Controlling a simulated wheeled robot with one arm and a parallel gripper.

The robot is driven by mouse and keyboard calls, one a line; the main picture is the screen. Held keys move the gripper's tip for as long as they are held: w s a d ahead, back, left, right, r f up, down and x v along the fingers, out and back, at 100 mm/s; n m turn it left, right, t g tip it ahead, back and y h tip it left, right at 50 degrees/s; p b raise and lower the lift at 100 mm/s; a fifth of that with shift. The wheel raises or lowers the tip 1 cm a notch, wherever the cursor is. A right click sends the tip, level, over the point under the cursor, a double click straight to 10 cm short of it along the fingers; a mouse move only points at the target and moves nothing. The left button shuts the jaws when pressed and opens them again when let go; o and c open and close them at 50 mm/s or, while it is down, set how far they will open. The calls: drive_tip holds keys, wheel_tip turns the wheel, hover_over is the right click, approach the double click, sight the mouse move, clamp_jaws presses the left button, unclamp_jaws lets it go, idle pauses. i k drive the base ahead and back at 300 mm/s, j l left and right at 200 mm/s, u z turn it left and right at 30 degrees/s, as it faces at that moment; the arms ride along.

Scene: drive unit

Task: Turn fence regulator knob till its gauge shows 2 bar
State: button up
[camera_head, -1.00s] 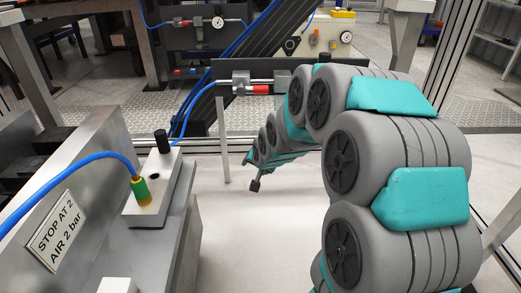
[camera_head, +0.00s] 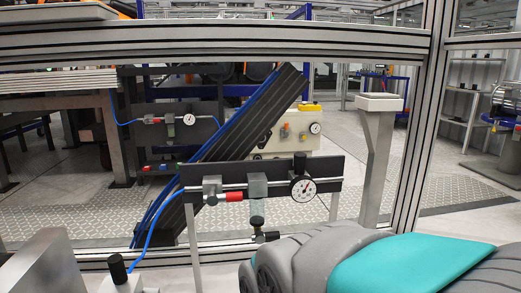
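The fence regulator assembly is mounted on a dark plate (camera_head: 225,174) at the fence, in the middle of the view. Its gauge (camera_head: 303,189) has a white round face towards me; the dial is too small to read. A black knob (camera_head: 299,162) stands upright above the gauge. A grey block (camera_head: 258,186) and a red fitting (camera_head: 234,196) sit left of it on the same line. My grey and teal arm fills the lower right, below the gauge. I cannot make out my gripper, and nothing visibly grips the knob.
A small dark piece (camera_head: 257,222) shows below the plate; I cannot tell what it belongs to. Another gauge (camera_head: 189,119) hangs on a panel farther back. A black knob (camera_head: 118,268) is at the lower left. Aluminium fence posts and a grey pedestal (camera_head: 375,165) stand at right.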

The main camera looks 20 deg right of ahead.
sight(300, 158)
drive_tip(key=i+l+z, duration=0.1)
drive_tip(key=i+z, duration=0.25)
drive_tip(key=i, duration=0.2)
drive_tip(key=i+z, duration=0.4)
drive_tip(key=i, duration=0.2)
